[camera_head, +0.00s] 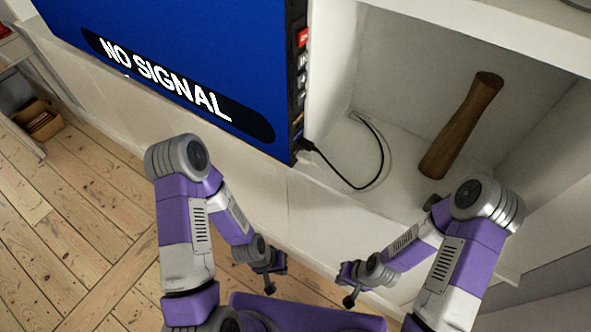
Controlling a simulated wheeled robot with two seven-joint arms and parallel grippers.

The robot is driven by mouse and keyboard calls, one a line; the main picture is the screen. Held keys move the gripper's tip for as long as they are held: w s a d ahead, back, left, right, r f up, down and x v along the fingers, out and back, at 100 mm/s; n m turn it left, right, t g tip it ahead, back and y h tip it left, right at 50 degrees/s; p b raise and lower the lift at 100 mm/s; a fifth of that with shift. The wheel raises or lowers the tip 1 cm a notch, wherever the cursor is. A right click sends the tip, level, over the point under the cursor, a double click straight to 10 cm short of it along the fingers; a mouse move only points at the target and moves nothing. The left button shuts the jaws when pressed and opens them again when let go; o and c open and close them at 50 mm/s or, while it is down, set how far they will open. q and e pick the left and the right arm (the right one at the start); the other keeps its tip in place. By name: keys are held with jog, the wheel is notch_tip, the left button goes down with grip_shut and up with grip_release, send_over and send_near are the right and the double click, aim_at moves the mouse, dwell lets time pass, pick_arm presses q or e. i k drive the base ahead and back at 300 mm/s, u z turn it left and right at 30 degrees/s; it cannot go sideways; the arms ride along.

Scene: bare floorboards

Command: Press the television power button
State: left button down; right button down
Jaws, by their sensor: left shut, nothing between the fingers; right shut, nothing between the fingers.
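The television (200,60) is at the upper left, with a blue screen reading "NO SIGNAL". Its side edge (298,75) faces right and carries a red mark (303,37) and several small dark or white marks; I cannot tell which is the power button. My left gripper (268,284) is shut and empty, low in front of the white cabinet and below the screen. My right gripper (349,294) is shut and empty, to the right of the left one, below the open shelf. Both are apart from the television.
A white open shelf (400,150) right of the television holds a wooden cylinder-like object (461,125). A black cable (382,160) runs from the television's lower corner into the shelf. A cardboard box (38,119) stands at far left. Wooden floor (70,220) is clear at left.

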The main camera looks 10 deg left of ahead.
aim_at(302, 35)
jog(key=k, duration=1)
jog(key=u, duration=1.45)
jog(key=i, duration=0.95)
jog(key=z, duration=1.7)
